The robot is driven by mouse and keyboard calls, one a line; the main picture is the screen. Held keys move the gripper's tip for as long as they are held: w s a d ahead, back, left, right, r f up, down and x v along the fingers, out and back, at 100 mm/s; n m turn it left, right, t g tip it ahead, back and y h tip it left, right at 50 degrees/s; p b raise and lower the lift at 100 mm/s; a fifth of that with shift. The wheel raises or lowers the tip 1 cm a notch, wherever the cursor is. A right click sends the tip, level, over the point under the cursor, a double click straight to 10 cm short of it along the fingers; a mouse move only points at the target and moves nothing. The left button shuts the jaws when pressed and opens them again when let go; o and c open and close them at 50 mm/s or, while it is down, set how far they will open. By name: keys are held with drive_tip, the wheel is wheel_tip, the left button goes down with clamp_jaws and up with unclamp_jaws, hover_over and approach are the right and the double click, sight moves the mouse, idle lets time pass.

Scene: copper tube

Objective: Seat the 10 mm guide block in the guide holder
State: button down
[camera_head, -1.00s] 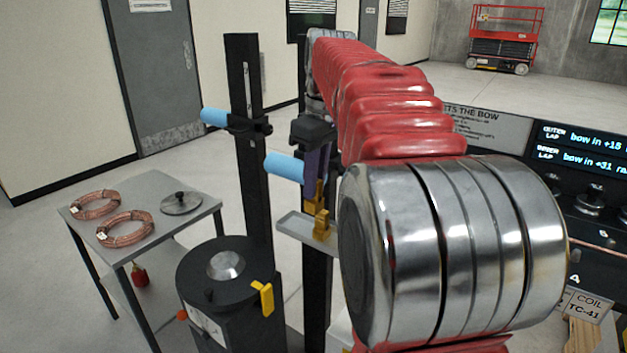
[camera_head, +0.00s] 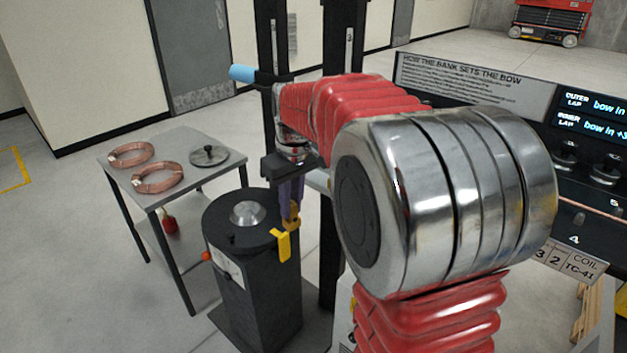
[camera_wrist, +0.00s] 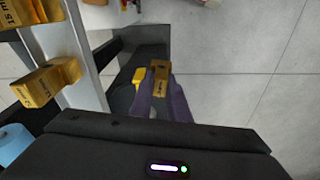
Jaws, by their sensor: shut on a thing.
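My gripper (camera_head: 291,203) has purple fingers and is shut on a small golden guide block (camera_head: 292,220). In the wrist view the block (camera_wrist: 159,71) sits between the fingertips (camera_wrist: 161,92); its size marking is not readable. A yellow bracket, apparently the guide holder (camera_head: 283,245), is fixed at the rim of a black drum-topped stand. In the head view the block overlaps the bracket's upper part; I cannot tell whether they touch. In the wrist view a yellow part, likely the holder (camera_wrist: 139,76), shows just left of the block, partly hidden by a finger.
The black stand (camera_head: 240,222) has a metal dome on top. In the wrist view a grey shelf (camera_wrist: 80,45) at left carries golden blocks (camera_wrist: 48,82), one marked 15 mm. A blue handle (camera_head: 242,73) juts from a dark post. A side table (camera_head: 180,180) holds copper coils.

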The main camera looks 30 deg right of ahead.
drive_tip(key=w+a+f+m, duration=0.1)
drive_tip(key=w+a+f, duration=0.1)
drive_tip(key=a+f, duration=0.4)
drive_tip(key=w+a+f, duration=0.2)
drive_tip(key=a+f, duration=0.3)
drive_tip(key=f, duration=0.5)
drive_tip(key=shift+w+a+m, duration=0.25)
drive_tip(key=shift+a+m, duration=0.15)
drive_tip(key=shift+s, duration=0.15)
